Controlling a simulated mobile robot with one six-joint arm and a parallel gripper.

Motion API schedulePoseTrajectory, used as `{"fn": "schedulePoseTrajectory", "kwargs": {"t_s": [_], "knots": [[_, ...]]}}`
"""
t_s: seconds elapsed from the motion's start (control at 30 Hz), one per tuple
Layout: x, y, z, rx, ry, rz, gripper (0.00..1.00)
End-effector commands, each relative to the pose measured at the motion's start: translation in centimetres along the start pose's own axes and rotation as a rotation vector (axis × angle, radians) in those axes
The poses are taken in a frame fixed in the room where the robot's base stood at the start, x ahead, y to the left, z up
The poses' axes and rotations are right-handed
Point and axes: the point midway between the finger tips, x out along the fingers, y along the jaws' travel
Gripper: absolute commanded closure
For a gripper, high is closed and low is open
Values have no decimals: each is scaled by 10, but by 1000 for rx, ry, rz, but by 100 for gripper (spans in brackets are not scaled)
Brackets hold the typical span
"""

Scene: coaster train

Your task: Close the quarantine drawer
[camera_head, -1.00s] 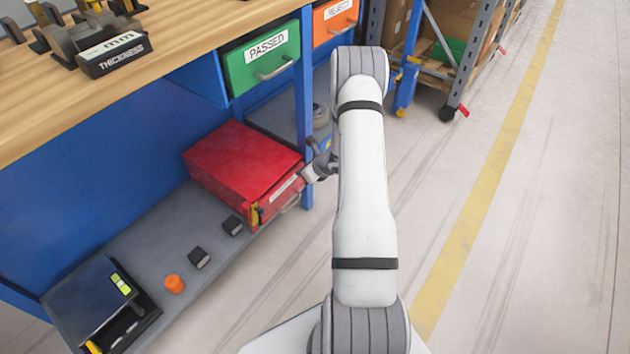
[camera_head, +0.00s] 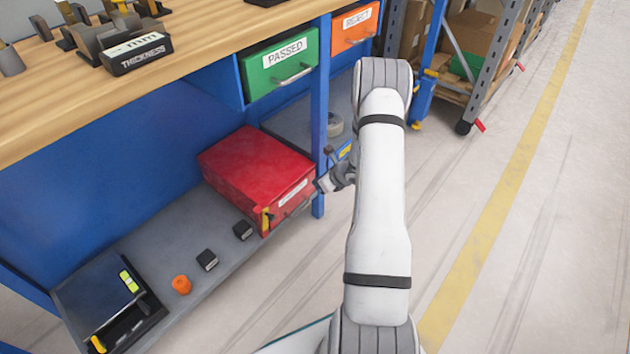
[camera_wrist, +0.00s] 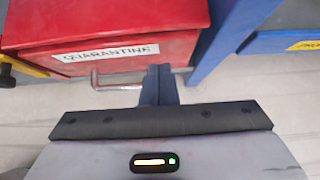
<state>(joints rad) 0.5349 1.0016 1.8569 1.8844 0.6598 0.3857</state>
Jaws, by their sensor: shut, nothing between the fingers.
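The red quarantine drawer cabinet (camera_head: 250,160) stands on the grey lower shelf under the bench. Its front, with a white label, shows in the wrist view (camera_wrist: 180,45), and the drawer looks flush or nearly flush with the housing; a small gap cannot be ruled out. A metal bar handle (camera_wrist: 108,86) sticks out below the QUARANTINE label. My gripper (camera_wrist: 158,72) is shut and empty, its fingertips at the right part of the handle, in front of the drawer face. In the head view my gripper (camera_head: 321,186) is beside the drawer front's right end, partly hidden by my arm. Contact cannot be told.
A blue bench post (camera_head: 318,120) stands just right of the cabinet. A yellow clamp-like part (camera_head: 266,221) is at the front's left edge. Black blocks (camera_head: 207,260) and an orange cylinder (camera_head: 181,285) lie on the shelf. The floor at right is clear.

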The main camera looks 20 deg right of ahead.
Motion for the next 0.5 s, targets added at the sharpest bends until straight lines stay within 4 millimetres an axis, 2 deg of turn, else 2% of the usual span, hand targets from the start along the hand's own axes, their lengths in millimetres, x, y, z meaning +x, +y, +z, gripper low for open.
{"fn": "schedulePoseTrajectory", "kwargs": {"t_s": [0.03,0.1,0.3,0.5], "knots": [[-6,-1,-9,4,3,-1,100],[-30,-2,-3,4,2,-3,100],[-75,-2,-5,5,6,-2,100],[-100,-1,-7,4,7,0,100]]}}
